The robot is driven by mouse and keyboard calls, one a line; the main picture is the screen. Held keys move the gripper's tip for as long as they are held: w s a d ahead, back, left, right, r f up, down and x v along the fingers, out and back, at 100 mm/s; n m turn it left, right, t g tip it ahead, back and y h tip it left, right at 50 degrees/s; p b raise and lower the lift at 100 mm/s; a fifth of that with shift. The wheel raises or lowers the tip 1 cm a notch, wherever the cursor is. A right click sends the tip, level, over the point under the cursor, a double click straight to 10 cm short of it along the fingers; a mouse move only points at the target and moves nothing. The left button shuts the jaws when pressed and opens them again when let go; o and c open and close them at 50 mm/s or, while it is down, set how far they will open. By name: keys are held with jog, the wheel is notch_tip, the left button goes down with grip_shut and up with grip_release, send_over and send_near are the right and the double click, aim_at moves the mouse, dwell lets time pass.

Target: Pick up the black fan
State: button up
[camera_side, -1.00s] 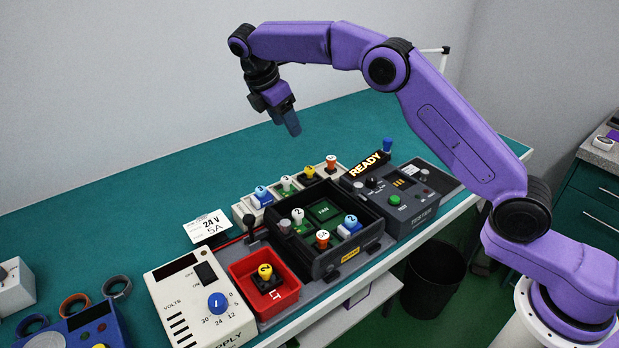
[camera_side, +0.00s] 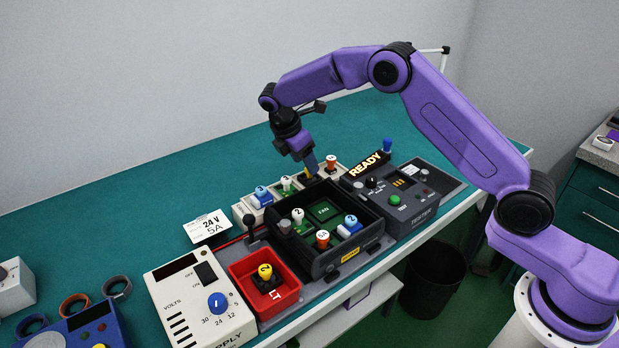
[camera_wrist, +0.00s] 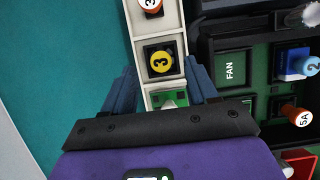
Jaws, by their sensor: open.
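A black fan with a round yellow knob marked 3 (camera_wrist: 161,61) sits in a compartment of the white rack (camera_wrist: 144,20). In the side view its yellow top (camera_side: 307,176) shows just under my fingertips, partly hidden by them. My gripper (camera_wrist: 161,84) is open and empty. In the wrist view its two blue fingers stand left and right of the rack, on either side of the fan's row and a little nearer the bottom. In the side view my gripper (camera_side: 312,166) is low over the rack. I cannot tell whether the fingers touch the fan.
A similar black part with a yellow knob (camera_side: 265,271) sits in the red bin (camera_side: 241,285). The black tray (camera_side: 288,247) beside the rack has an empty green slot labelled FAN (camera_side: 323,211). The tester (camera_side: 424,213) stands right.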

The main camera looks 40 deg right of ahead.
jog(key=shift+x, duration=1.7)
jog(key=c, duration=0.7)
jog(key=shift+r, duration=0.15)
